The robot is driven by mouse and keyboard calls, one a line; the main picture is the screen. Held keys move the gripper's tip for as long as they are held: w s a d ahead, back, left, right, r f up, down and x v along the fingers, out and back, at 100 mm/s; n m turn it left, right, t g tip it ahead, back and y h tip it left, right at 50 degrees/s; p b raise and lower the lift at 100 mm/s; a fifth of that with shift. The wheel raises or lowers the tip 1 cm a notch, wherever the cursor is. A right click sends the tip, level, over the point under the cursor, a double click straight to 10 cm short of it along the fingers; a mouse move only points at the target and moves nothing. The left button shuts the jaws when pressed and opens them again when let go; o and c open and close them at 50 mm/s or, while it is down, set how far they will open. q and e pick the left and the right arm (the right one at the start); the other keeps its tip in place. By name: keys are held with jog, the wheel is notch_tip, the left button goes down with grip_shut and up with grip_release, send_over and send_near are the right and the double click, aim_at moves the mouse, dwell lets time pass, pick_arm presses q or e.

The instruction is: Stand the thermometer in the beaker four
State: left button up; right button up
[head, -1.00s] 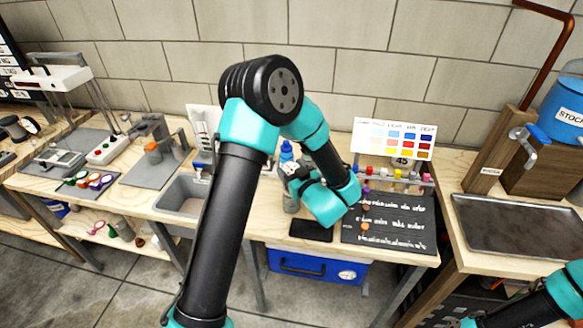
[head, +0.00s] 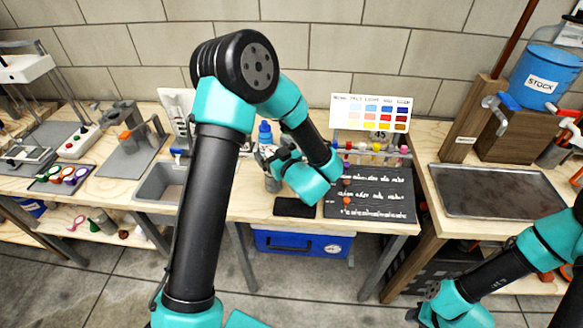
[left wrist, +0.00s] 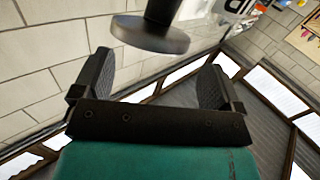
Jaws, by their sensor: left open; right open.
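I cannot make out the thermometer or a beaker marked four in either view. My left gripper (head: 266,158) is over the middle bench, in front of a blue-capped bottle (head: 265,133). It is open in the left wrist view (left wrist: 155,85), with nothing between its fingers. A dark round disc on a stem (left wrist: 150,36) shows just beyond the fingers, and I cannot tell what it is. A grey cylinder (head: 272,183) stands below the left gripper, partly hidden by it. My right gripper (head: 428,305) is low at the bottom right, in front of the benches, and open.
A colour chart (head: 371,112) stands behind a rack of coloured-cap tubes (head: 370,153) and a dark lettered mat (head: 370,200). A grey sink (head: 162,181) is on the left. A metal tray (head: 500,191) and a blue STOCK container (head: 543,80) are on the right bench.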

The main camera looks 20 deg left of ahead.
pick_arm(q)
jog(key=v, duration=1.6)
jog(key=shift+d, duration=0.35)
jog(key=shift+s, duration=0.1)
